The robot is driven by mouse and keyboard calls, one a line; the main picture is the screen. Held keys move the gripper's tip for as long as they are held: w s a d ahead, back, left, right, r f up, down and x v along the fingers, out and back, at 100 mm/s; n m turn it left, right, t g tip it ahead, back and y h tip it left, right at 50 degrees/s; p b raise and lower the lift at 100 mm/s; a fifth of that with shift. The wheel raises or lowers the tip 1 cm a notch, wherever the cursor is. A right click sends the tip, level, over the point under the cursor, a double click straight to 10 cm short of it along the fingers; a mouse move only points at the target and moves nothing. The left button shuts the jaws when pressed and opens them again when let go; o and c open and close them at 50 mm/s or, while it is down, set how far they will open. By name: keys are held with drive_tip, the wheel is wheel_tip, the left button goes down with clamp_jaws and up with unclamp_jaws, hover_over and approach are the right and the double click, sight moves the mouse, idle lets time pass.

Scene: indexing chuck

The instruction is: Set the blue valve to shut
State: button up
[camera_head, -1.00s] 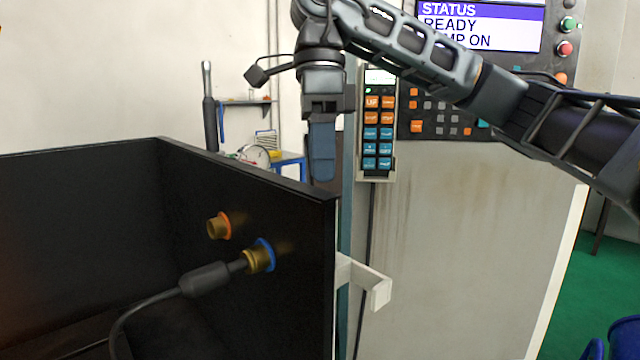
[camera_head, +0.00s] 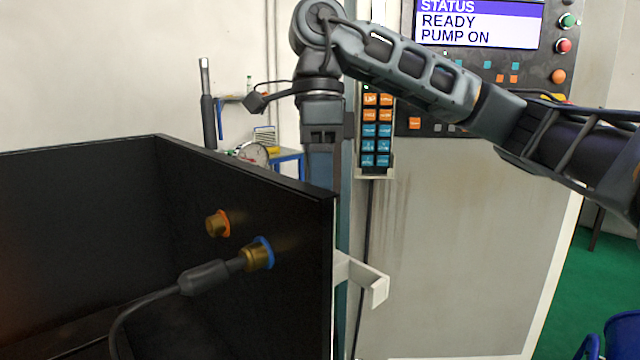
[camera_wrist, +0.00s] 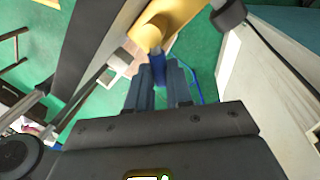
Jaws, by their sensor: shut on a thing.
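In the wrist view, the blue valve's handle (camera_wrist: 157,63) shows as a small dark blue piece at the fingertips, in front of a yellow body (camera_wrist: 172,18). My gripper (camera_wrist: 160,82) is shut on this blue handle, with one finger on each side. Which way the handle is set cannot be told. In the head view my gripper (camera_head: 320,178) points down just behind the black panel's top edge. Its fingertips and the valve are hidden there by the panel.
The black panel (camera_head: 250,300) stands close in front of my gripper, with an orange-ringed fitting (camera_head: 217,224) and a blue-ringed fitting (camera_head: 259,254) holding a cable plug. A button pendant (camera_head: 377,132) and a white hook (camera_head: 365,280) are to the right. The screen reads PUMP ON.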

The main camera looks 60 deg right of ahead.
clamp_jaws()
drive_tip(key=shift+b, duration=0.35)
drive_tip(key=shift+s+a+f+m+b, duration=0.2)
drive_tip(key=shift+s+a+m+b, duration=0.05)
drive_tip(key=shift+m+b, duration=0.75)
drive_tip(key=m+b, duration=0.2)
drive_tip(key=a+m+t+b, duration=0.1)
drive_tip(key=m, duration=0.1)
drive_tip(key=a+m+b, duration=0.1)
drive_tip(key=m+b, duration=0.1)
drive_tip(key=shift+s+t+b, duration=0.3)
drive_tip(key=shift+s, duration=0.05)
drive_tip(key=shift+a+r+m+b, duration=0.1)
drive_tip(key=shift+a+m+b, duration=0.15)
drive_tip(key=shift+m+b, duration=0.35)
drive_tip(key=shift+a+r+m+b, duration=0.1)
drive_tip(key=shift+a+m+b, duration=0.2)
drive_tip(key=shift+m, duration=0.4)
